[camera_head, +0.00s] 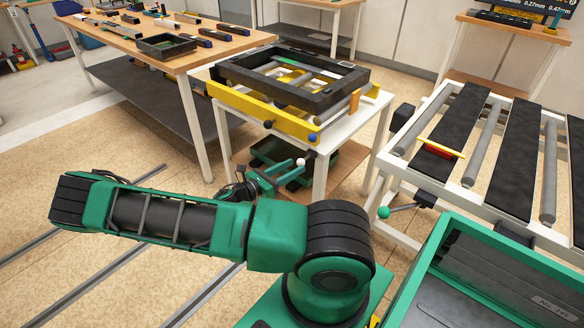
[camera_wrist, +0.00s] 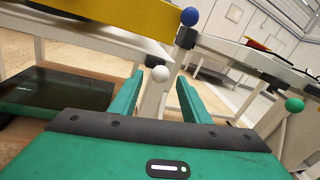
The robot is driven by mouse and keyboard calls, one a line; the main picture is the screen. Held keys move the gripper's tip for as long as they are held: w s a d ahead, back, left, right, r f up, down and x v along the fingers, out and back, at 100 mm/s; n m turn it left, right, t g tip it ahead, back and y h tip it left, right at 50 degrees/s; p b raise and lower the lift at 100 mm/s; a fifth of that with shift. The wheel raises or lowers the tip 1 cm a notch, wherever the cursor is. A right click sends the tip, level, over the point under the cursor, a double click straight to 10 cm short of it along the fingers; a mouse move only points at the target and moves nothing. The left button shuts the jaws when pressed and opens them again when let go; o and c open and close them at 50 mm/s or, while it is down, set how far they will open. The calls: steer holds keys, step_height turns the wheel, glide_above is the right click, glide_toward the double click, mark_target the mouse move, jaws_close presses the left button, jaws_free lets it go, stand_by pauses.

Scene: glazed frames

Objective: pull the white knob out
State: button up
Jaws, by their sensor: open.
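The white knob (camera_head: 300,162) is a small ball below the front edge of the white stand, low and right of the yellow frame. In the wrist view the white knob (camera_wrist: 160,74) shows between the two green fingers, near their tips. My gripper (camera_head: 290,171) is open, its fingers pointing at the stand, with the knob at its tips. In the wrist view my gripper (camera_wrist: 161,80) has visible gaps on both sides of the knob. I cannot tell how deep the knob lies between the fingers. The rod behind the knob is mostly hidden.
A blue knob (camera_head: 312,137) and a black knob (camera_head: 268,124) sit above, by the yellow frame (camera_head: 255,108). A green knob (camera_head: 384,212) juts from the roller conveyor (camera_head: 405,135) at right. A white stand leg (camera_head: 321,175) is close behind the gripper. Open floor lies at left.

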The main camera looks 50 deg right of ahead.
steer(key=w+a, duration=0.2)
steer(key=a, duration=0.7)
stand_by(0.4)
steer(key=s+a+r+m+t+y, duration=0.1)
steer(key=s+a+r+m+y, duration=0.3)
steer(key=s+r+m+y, duration=0.5)
steer(key=s+a+r+m+t+y, duration=0.2)
steer(key=s+a+r+m+y, duration=0.3)
steer(key=s+r+m+y, duration=0.3)
steer(key=s+r+m, duration=0.3)
steer(key=r+m, duration=0.4)
steer(key=shift+a+r+y, duration=0.15)
steer(key=shift+a+y, duration=0.1)
steer(key=shift+y, duration=0.15)
steer(key=shift+d, duration=0.1)
